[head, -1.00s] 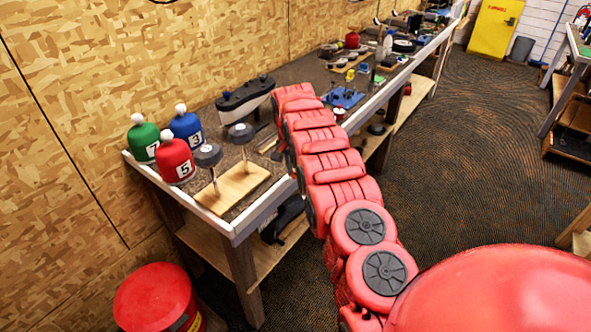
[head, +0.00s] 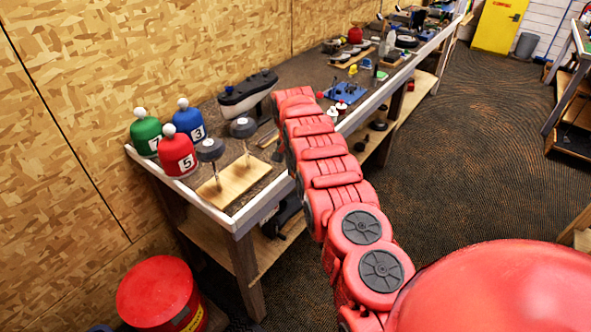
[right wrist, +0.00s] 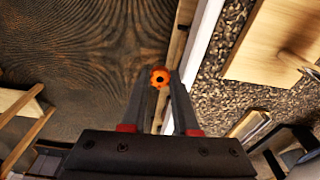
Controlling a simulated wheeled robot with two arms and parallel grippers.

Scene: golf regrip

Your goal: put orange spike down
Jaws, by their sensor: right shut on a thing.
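In the right wrist view the orange spike (right wrist: 159,76) shows as a small orange, flower-shaped head with a dark centre. It sits between the fingertips of my right gripper (right wrist: 161,84), which is shut on it. The rest of the spike's length cannot be made out. Behind it in that view are the dark floor and the bench's pale edge. In the head view my red right arm reaches over the bench edge and hides the gripper and the spike. My left gripper is not in view.
A red drum (head: 155,290) stands on the floor below.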

